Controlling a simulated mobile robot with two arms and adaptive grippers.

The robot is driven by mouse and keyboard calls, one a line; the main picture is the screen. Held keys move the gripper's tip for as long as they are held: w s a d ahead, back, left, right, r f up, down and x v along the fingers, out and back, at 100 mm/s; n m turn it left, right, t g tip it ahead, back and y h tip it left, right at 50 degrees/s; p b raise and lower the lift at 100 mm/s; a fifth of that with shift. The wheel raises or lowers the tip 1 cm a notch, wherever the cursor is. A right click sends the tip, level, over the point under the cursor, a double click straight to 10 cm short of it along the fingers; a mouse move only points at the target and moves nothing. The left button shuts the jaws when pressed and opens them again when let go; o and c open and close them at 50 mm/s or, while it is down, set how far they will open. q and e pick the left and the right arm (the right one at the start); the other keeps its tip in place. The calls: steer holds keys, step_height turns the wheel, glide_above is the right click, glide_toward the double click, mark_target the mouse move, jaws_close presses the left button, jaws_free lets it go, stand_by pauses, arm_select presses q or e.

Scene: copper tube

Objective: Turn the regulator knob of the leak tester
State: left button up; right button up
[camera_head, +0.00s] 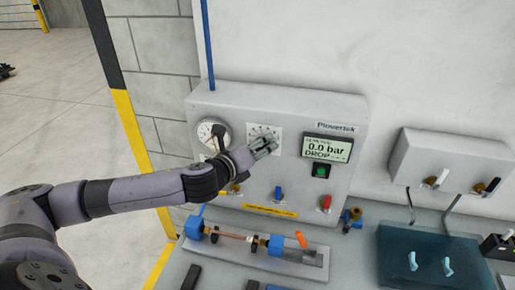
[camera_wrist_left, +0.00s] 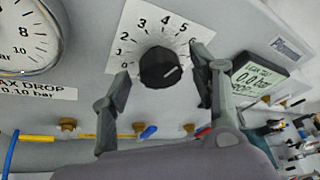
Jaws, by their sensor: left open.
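The leak tester (camera_head: 230,105) is a light grey wall panel with a gauge and a screen reading 0.0 bar. Its regulator knob (camera_wrist_left: 159,68) is black and round with a pale pointer mark, on a white dial plate (camera_wrist_left: 128,40) numbered from 0 up to 6. My left gripper (camera_head: 268,145) is in front of the dial plate in the head view and hides the knob there. In the left wrist view my left gripper (camera_wrist_left: 163,88) is open, one finger on each side of the knob, with gaps visible. Contact with the knob does not show. My right gripper is not in view.
The pressure gauge (camera_head: 212,134) is left of the dial and the screen (camera_head: 327,148) is right of it. Blue (camera_head: 278,193) and red (camera_head: 326,203) valve levers are below. A copper tube (camera_head: 230,235) lies in a fixture on the bench.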

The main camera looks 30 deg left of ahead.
arm_select(q)
steer(key=v, duration=0.7)
steer(key=shift+s, duration=0.2)
